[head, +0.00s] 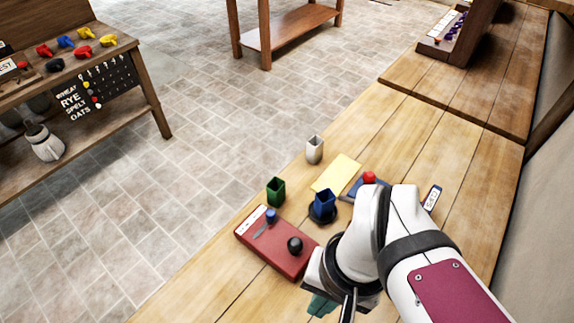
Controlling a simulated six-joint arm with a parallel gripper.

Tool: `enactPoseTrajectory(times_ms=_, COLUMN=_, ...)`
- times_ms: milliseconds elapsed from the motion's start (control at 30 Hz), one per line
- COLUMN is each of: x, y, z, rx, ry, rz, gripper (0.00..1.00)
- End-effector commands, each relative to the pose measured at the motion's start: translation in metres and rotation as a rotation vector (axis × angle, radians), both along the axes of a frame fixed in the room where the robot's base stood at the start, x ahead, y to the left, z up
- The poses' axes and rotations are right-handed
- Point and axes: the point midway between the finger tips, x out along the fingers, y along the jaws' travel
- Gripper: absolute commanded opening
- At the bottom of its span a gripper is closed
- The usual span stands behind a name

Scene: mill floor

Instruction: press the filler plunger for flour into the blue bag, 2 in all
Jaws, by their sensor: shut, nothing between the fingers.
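The blue bag (324,201), a small open-topped square holder, stands upright on a round dark base on the wooden bench. Behind it a red domed button (369,178) sits on a blue block, partly hidden by my arm. A red box (270,250) lies to the left, with a black round knob (295,244) and a smaller blue knob (270,215) on top. I cannot tell which of these is the filler plunger. My gripper (338,300) is shut and empty, low in the picture, right of and nearer than the red box. My wrist hides much of it.
A green holder (276,191) and a white holder (314,149) stand near the bench's left edge. A yellow sheet (336,174) lies flat between. A small labelled device (432,198) lies right of my arm. A teal thing (320,305) shows beside my gripper.

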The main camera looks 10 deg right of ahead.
Motion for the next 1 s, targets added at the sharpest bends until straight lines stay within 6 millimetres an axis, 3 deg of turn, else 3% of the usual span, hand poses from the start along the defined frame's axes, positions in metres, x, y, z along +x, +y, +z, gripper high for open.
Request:
enactPoseTrajectory(times_ms=567, x=0.003, y=0.002, z=0.0, rx=0.017, ry=0.018, rz=-0.051, gripper=0.0)
enactPoseTrajectory(times_ms=667, x=0.022, y=0.012, z=0.0, rx=0.103, ry=0.121, rz=-0.329, gripper=0.0)
enactPoseTrajectory(times_ms=767, x=0.062, y=0.021, z=-0.002, rx=0.237, ry=0.311, rz=-0.804, gripper=0.0)
enactPoseTrajectory(times_ms=900, x=0.119, y=0.016, z=-0.012, rx=0.385, ry=0.575, rz=-1.371, gripper=0.0)
enactPoseTrajectory(times_ms=1000, x=0.147, y=0.006, z=-0.02, rx=0.451, ry=0.72, rz=-1.633, gripper=0.0)
